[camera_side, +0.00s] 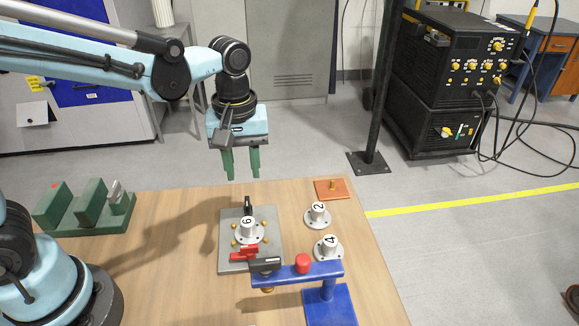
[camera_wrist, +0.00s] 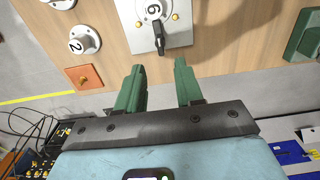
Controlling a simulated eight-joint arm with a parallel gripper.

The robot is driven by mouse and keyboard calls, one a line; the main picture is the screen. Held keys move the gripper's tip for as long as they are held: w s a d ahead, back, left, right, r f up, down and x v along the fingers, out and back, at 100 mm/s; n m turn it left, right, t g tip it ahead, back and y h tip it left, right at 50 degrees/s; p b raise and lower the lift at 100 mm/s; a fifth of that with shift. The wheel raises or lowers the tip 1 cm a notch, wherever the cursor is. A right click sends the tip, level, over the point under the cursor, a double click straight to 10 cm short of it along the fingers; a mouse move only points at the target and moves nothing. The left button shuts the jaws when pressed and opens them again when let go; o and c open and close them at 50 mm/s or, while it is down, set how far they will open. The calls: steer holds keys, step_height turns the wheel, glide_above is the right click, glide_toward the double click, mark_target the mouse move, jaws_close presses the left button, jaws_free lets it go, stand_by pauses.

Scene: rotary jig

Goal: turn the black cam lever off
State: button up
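A grey jig plate (camera_side: 229,220) lies on the table, with a white flanged part marked 6 (camera_side: 249,231) on it among brass pins. A black lever (camera_side: 248,210) stands at the plate's far edge; it also shows in the wrist view (camera_wrist: 159,41), at the plate's near end there. A red lever (camera_side: 243,254) is at the plate's opposite edge. My gripper (camera_side: 241,174) is above and beyond the black lever, pointing down, its two green fingers apart and empty. In the wrist view the fingertips (camera_wrist: 159,64) lie just below the black lever in the picture, apart from it.
A blue stand (camera_side: 325,274) with a red knob (camera_side: 303,263) and a black end piece (camera_side: 265,265) overhangs the plate's front. White parts marked 2 (camera_side: 317,216) and 4 (camera_side: 327,248) stand right of the plate.

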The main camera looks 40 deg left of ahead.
mark_target(247, 200)
steer(key=shift+f, duration=3.95)
steer(key=shift+c, duration=0.3)
jaws_close()
